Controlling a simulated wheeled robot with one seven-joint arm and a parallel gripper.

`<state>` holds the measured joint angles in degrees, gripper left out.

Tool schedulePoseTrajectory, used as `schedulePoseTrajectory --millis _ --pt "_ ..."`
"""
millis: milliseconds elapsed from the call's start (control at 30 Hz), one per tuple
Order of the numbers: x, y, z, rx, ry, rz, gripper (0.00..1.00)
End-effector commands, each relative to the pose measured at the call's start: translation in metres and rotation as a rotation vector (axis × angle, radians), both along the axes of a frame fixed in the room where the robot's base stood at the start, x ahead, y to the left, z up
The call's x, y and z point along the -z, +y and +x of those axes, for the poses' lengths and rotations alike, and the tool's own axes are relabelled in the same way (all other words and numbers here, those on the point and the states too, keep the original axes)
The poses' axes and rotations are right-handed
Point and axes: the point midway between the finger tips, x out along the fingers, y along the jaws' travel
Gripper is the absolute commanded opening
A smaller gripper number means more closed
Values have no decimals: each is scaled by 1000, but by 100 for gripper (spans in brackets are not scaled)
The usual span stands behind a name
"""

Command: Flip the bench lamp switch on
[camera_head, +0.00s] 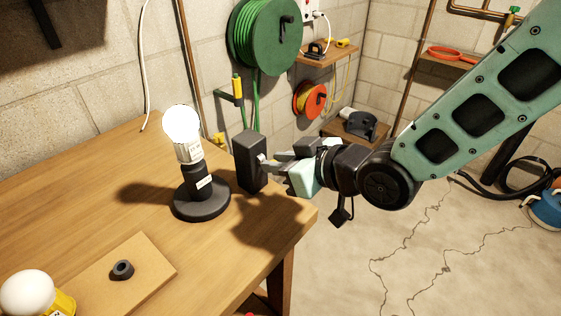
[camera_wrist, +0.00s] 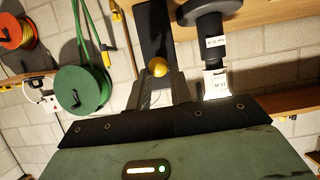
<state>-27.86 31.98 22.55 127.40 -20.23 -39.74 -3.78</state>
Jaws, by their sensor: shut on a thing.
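The bench lamp (camera_head: 202,198) stands on the workbench, with a round black base and an upright stem. Its bulb (camera_head: 182,123) glows bright white. To its right is a black switch box (camera_head: 250,163), which also shows at the top of the wrist view (camera_wrist: 153,25). A brass ball-ended switch lever (camera_wrist: 158,68) sticks out of the box. My gripper (camera_head: 268,161) comes from the right, its fingers (camera_wrist: 158,84) shut on the lever at the ball. The lamp's stem (camera_wrist: 213,42) shows right of the fingers in the wrist view; its bulb is hidden there.
The wooden workbench (camera_head: 120,180) ends just below and right of the switch box. A board (camera_head: 145,260) with a small dark ring and a second bulb (camera_head: 28,292) lie front left. A green hose reel (camera_head: 265,35) hangs behind. Open floor (camera_head: 400,260) lies right.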

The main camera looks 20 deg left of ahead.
Motion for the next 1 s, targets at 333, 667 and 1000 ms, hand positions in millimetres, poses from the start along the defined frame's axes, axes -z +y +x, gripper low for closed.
schedulePoseTrajectory --millis 333,667,1000 --pt "-10 2 1 0 -5 6 4" --pt "-18 3 2 0 -3 3 0" --pt "-17 3 2 1 -1 2 24"
